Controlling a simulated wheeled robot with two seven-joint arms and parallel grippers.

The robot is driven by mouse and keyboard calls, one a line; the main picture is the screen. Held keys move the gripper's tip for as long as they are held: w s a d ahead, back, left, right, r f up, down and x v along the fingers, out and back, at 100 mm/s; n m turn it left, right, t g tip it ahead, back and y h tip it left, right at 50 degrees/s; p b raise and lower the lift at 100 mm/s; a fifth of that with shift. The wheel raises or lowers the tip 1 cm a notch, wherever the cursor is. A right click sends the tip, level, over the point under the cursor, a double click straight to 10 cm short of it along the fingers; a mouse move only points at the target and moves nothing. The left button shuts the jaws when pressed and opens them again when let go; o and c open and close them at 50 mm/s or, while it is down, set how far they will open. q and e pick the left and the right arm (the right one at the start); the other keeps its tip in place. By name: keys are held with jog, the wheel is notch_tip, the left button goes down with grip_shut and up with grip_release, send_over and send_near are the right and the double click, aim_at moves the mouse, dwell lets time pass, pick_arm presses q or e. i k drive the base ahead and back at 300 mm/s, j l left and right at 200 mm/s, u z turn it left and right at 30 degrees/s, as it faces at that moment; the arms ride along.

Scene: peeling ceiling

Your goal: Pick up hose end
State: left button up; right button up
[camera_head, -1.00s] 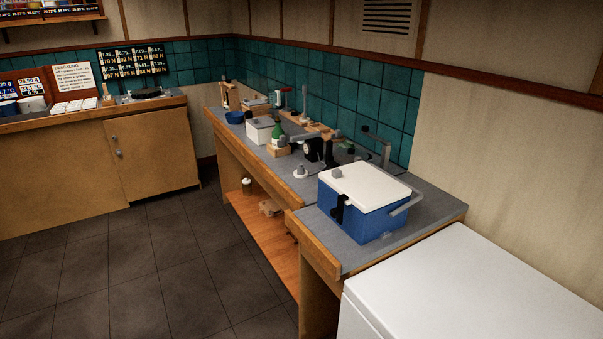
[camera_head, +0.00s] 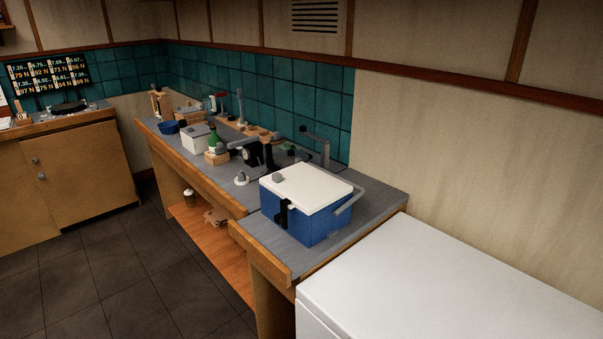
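I cannot make out a hose or a hose end in the head view. Small fittings crowd the far grey counter, too small to tell apart. A dark device with a round face (camera_head: 250,153) stands there, with a grey tap-like post (camera_head: 325,152) at the back near the tiles. Neither of my grippers is in view.
A blue cooler with a white lid (camera_head: 305,200) stands on the near counter. A white chest-like surface (camera_head: 430,285) fills the lower right. A green bottle (camera_head: 213,139), white box (camera_head: 195,140) and blue bowl (camera_head: 168,127) stand farther along. Dark tiled floor (camera_head: 120,275) is clear at left.

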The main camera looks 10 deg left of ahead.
aim_at(241, 175)
jog(key=i+j+z, duration=0.25)
jog(key=j, duration=0.2)
jog(key=i+j+z, duration=0.15)
jog(key=j+z, duration=0.15)
jog(key=j, duration=0.15)
jog(key=i+j+z, duration=0.1)
jog(key=j+z, duration=0.15)
jog(key=j, duration=0.3)
jog(key=j+z, duration=0.25)
jog(key=j, duration=0.25)
jog(key=i, duration=0.05)
